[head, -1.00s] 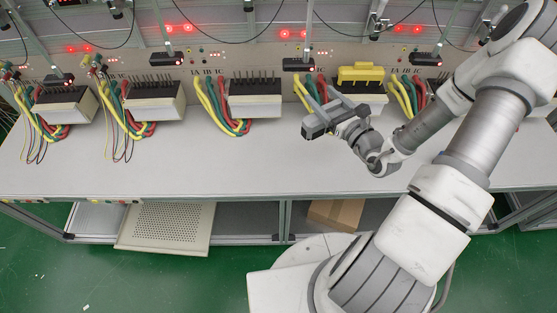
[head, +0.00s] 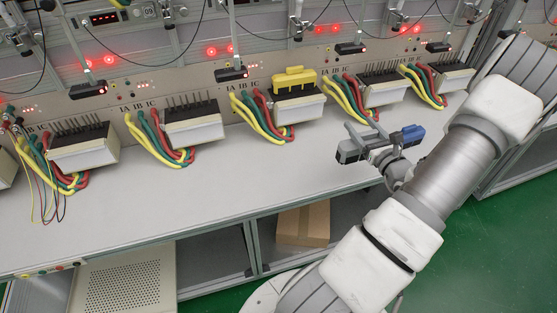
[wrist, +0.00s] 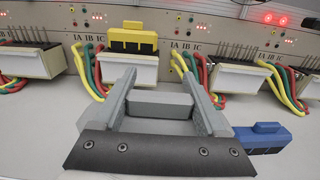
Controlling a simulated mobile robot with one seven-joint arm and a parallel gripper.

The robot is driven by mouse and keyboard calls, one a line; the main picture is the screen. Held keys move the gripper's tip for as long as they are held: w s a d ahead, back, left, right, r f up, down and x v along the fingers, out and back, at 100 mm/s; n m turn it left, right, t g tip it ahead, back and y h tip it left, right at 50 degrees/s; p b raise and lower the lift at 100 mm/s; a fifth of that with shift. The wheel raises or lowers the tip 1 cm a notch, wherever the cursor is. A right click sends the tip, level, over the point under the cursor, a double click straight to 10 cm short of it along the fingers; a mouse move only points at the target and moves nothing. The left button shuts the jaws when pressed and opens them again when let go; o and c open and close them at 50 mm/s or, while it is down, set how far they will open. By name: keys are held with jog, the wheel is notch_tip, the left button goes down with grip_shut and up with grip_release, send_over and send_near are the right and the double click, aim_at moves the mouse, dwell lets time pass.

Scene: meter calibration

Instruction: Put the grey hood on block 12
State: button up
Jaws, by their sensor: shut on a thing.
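My gripper (wrist: 160,82) shows large in the wrist view, its two long grey fingers closed on the sides of the grey hood (wrist: 160,104). In the head view my gripper (head: 362,144) is over the front part of the bench, right of the middle; the hood is hard to separate from the fingers there. The hood is apart from the blocks. White-fronted terminal blocks with pins and coloured cables stand in a row at the back of the bench, such as this bare block (head: 383,92). No block numbers are readable, so I cannot tell which is block 12.
A yellow hood (head: 294,80) covers one block. A blue hood (wrist: 264,138) lies on the bench right of my gripper; it also shows in the head view (head: 409,136). The bench front (head: 230,182) is clear. Cables flank the blocks.

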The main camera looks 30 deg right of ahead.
jog(key=shift+w+a+f+b, duration=0.75)
jog(key=shift+w+a+f, duration=0.05)
jog(key=shift+w+f, duration=1)
jog(key=shift+w+a+f+b, duration=0.75)
jog(key=shift+w+f, duration=1)
jog(key=shift+f, duration=0.1)
jog(key=shift+w+a+f+b, duration=0.75)
jog(key=shift+w+a+f, duration=0.05)
jog(key=shift+w+f, duration=1)
jog(key=shift+f, duration=0.2)
jog(key=o, duration=1.3)
jog(key=shift+r, duration=0.15)
